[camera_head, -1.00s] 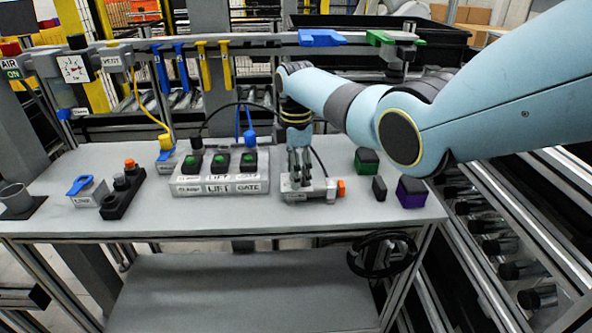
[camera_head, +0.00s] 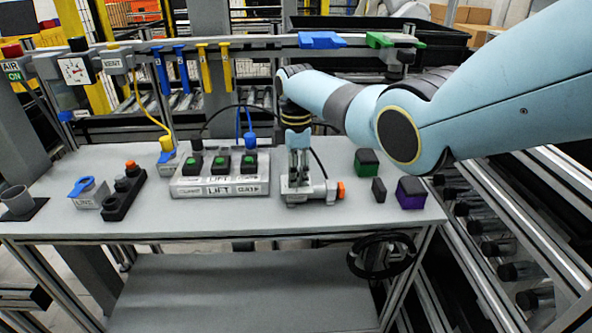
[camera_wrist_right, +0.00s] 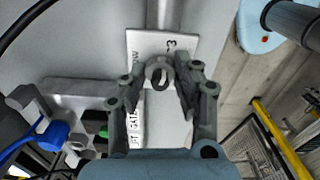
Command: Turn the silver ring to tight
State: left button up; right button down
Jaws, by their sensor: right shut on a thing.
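The silver ring (camera_wrist_right: 150,77) shows in the right wrist view as a small round grey collar between my fingertips. My right gripper (camera_head: 299,176) points straight down at the grey fixture block (camera_head: 308,197) with an orange end on the bench. In the right wrist view my right gripper (camera_wrist_right: 160,84) is shut on the ring, one finger on each side. In the head view the fingers hide the ring. The block's white label (camera_wrist_right: 146,42) is partly readable, with a "3" on it. My left gripper is not in view.
A box with several green-topped buttons (camera_head: 220,188) stands just left of the fixture. The bench front (camera_head: 240,222) is clear.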

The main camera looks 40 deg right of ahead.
jog(key=m+p, duration=0.1)
jog(key=m, duration=0.3)
jog(key=shift+r+p, duration=0.1)
jog(key=shift+p, duration=0.2)
jog(key=m+p, duration=0.1)
jog(key=m, duration=0.8)
jog(key=shift+m+p, duration=0.3)
jog(key=shift+p, duration=0.05)
jog(key=m, duration=0.4)
jog(key=shift+m, duration=0.3)
jog(key=c, duration=1)
grip_release()
